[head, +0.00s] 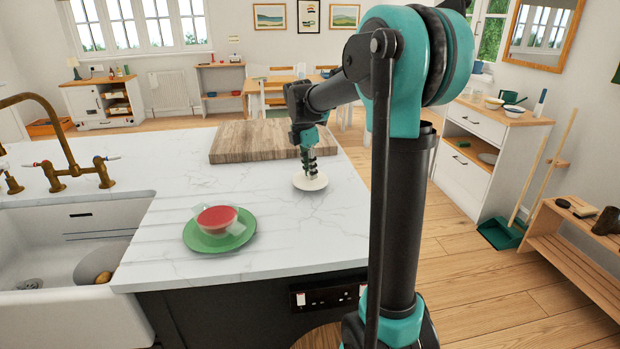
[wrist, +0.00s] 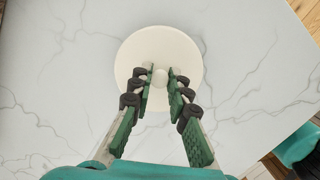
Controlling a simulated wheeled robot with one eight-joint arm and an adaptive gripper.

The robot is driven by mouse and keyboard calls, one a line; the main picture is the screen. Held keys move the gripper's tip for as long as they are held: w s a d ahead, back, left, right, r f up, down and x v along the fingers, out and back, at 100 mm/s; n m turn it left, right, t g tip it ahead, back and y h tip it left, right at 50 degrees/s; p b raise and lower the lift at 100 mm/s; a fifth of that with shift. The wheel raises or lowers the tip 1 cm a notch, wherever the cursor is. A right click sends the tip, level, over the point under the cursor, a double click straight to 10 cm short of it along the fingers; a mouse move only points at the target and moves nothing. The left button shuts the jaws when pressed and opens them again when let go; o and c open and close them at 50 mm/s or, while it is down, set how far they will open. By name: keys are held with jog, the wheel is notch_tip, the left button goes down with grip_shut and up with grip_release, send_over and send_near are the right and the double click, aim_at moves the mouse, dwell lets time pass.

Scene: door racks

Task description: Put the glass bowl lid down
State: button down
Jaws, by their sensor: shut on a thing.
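The lid (head: 311,184) is a pale cream disc with a small round knob, near the right edge of the marble counter. In the wrist view the lid (wrist: 150,48) lies flat below my gripper (wrist: 161,77), with the counter around it. My gripper (head: 310,172) points down, and its fingers are shut on the knob. Whether the lid touches the counter or hangs just above it, I cannot tell. A glass bowl (head: 217,218) with red contents sits uncovered on a green plate (head: 243,238), left of and nearer than the lid.
A wooden board (head: 240,143) lies behind the lid on the marble counter (head: 330,232). A white sink (head: 60,235) with a brass tap (head: 70,160) is at left. The counter's right edge is close to the lid. Bare marble lies between the plate and the lid.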

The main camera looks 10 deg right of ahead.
aim_at(305, 180)
jog(key=shift+f, duration=1.45)
jog(key=c, duration=1.4)
grip_release()
jog(key=shift+f, duration=0.1)
jog(key=shift+c, duration=0.2)
notch_tip(305, 180, up, 12)
jog(key=a, duration=0.1)
jog(key=shift+s+a, duration=0.35)
jog(key=shift+s, duration=0.15)
